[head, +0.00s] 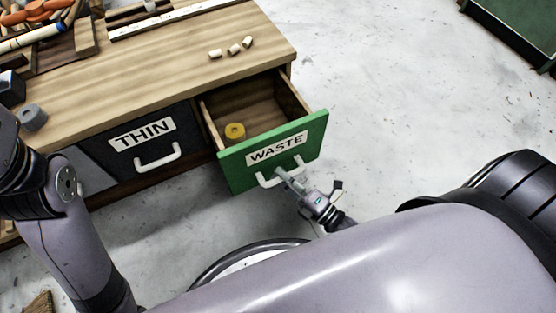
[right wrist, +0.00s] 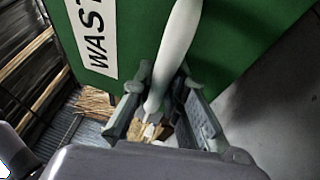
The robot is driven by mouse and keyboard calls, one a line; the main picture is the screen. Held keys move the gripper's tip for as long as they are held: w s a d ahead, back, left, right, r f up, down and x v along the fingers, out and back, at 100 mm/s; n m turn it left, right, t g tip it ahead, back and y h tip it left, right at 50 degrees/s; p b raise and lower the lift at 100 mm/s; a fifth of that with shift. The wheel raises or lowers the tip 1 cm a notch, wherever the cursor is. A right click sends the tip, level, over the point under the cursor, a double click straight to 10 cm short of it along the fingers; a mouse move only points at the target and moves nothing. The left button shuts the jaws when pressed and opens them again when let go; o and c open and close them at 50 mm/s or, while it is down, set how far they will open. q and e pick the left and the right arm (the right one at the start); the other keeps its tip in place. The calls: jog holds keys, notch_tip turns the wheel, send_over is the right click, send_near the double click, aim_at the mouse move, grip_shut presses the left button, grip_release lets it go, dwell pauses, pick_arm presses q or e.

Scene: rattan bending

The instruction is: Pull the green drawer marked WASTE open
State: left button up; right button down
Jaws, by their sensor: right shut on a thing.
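The green drawer marked WASTE (head: 238,164) stands pulled out from the right end of the wooden workbench. A yellow ring (head: 235,131) lies inside it. Its front also fills much of the right wrist view (right wrist: 240,40). My right gripper (head: 284,177) is shut on the drawer's white handle (head: 264,182). In the right wrist view the handle (right wrist: 178,45) runs between the two fingers (right wrist: 160,95).
A dark drawer marked THIN (head: 112,161) is shut, left of the WASTE drawer. Bare floor (head: 370,90) lies to the right. A green cabinet (head: 510,30) stands at the far right.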

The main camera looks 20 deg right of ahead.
jog(key=shift+s, duration=0.25)
jog(key=c, duration=1.8)
grip_release()
jog(key=shift+c, duration=0.2)
jog(key=v, duration=1.2)
